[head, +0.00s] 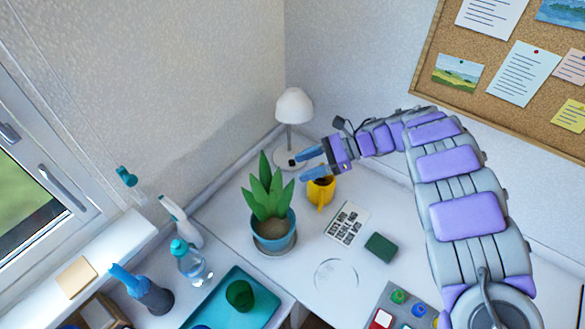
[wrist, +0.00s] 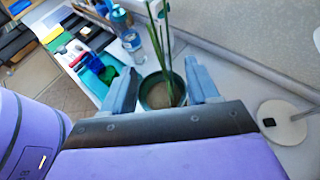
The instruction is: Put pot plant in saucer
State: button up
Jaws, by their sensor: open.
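The pot plant (head: 266,196) has pointed green leaves and a blue pot (head: 280,240). It stands upright on the white desk, left of centre in the head view. A thin grey rim, perhaps a saucer (head: 275,250), shows beneath the pot; how the pot sits on it is hard to tell. A clear round outline (head: 337,275) lies empty on the desk to the right. My gripper (head: 303,165) is open and empty, up and right of the plant, apart from it. In the wrist view the pot (wrist: 155,92) appears beyond and between the open fingers (wrist: 158,70).
A printed card (head: 347,223) and green block (head: 381,246) lie right of the plant. A spray bottle (head: 190,262) and teal tray (head: 230,305) are left and in front.

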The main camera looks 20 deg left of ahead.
jog(key=shift+w+d+r, duration=0.2)
jog(key=shift+d, duration=0.2)
